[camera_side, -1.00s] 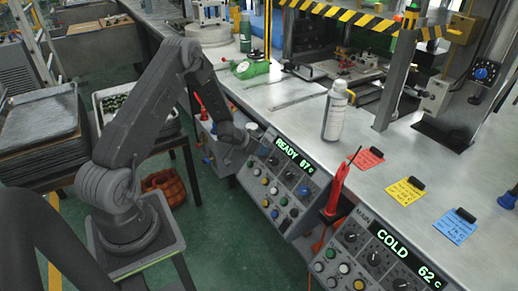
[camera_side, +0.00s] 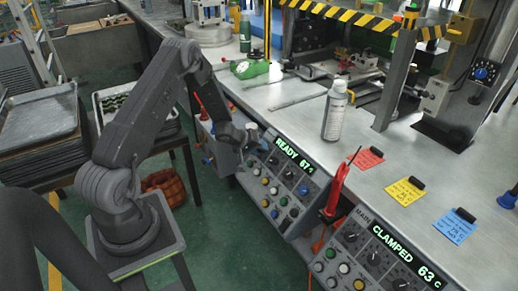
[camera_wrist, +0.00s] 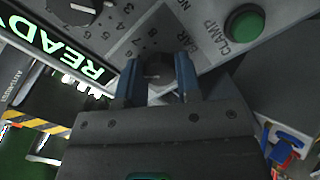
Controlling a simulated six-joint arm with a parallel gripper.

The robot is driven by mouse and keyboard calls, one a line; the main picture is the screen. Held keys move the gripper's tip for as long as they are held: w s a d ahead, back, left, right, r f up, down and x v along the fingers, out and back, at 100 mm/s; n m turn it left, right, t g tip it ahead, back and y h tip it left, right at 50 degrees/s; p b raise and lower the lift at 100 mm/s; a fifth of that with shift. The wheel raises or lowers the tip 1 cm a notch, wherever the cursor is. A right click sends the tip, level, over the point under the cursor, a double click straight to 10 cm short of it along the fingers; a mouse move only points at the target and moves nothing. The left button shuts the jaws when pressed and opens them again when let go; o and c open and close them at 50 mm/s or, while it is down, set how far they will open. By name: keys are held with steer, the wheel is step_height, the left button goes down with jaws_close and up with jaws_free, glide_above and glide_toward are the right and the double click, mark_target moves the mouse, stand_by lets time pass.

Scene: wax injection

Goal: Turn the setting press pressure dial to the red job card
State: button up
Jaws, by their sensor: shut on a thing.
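In the wrist view my gripper (camera_wrist: 158,82) has its two blue-grey fingers closed on either side of a dark round dial (camera_wrist: 158,68). Printed numbers and the word BAR surround this dial on the grey panel. The fingers hide part of it, and I cannot read where it points. In the side view my gripper is at the left end of the panel with the green READY display (camera_side: 292,155), mostly hidden by my wrist. The red job card (camera_side: 366,159) lies flat on the bench with a black clip; its text is too small to read.
A yellow card (camera_side: 405,192) and a blue card (camera_side: 455,226) lie to the right of the red one. A second panel reads CLAMPED (camera_side: 403,252). A green CLAMP button (camera_wrist: 243,23) is near the dial.

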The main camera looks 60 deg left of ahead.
steer(key=shift+n, duration=0.8)
steer(key=o, duration=0.9)
steer(key=shift+o, duration=0.2)
steer(key=v, duration=1.3)
steer(key=shift+s+r, duration=0.3)
